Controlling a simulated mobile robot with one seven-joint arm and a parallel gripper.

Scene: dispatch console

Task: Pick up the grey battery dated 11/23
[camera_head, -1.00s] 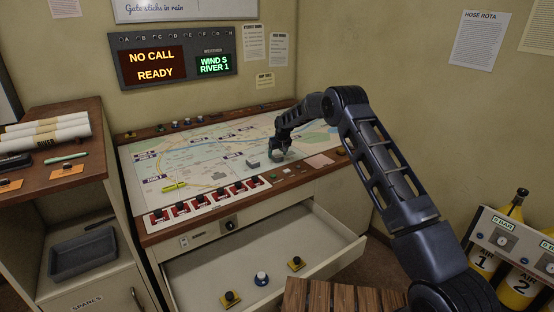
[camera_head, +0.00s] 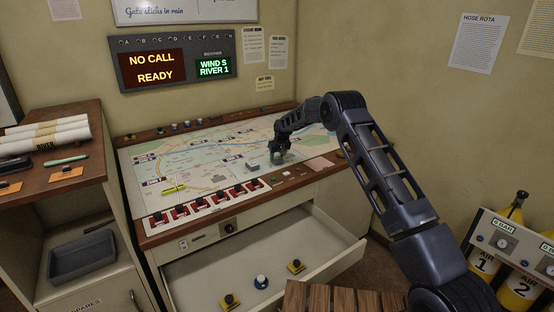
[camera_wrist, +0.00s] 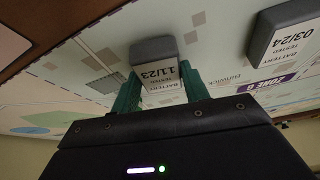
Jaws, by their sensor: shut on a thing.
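The grey battery dated 11/23 (camera_wrist: 154,50) has a white label and sits between the green fingers of my gripper (camera_wrist: 160,88) in the wrist view. My gripper is shut on it. In the head view my gripper (camera_head: 279,155) is over the right part of the map table (camera_head: 215,175); the battery is small and partly hidden there. A second grey battery, dated 03/24 (camera_wrist: 284,30), lies apart to the right in the wrist view. In the head view it is the small grey block (camera_head: 253,167) left of my gripper. I cannot tell whether the held battery touches the table.
A row of red-based switches (camera_head: 212,202) lines the table's front edge. Below, an open drawer (camera_head: 325,245) holds a few knobs. A wooden cabinet (camera_head: 85,175) stands at the left with paper rolls. Air cylinders (camera_head: 485,265) stand at the right.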

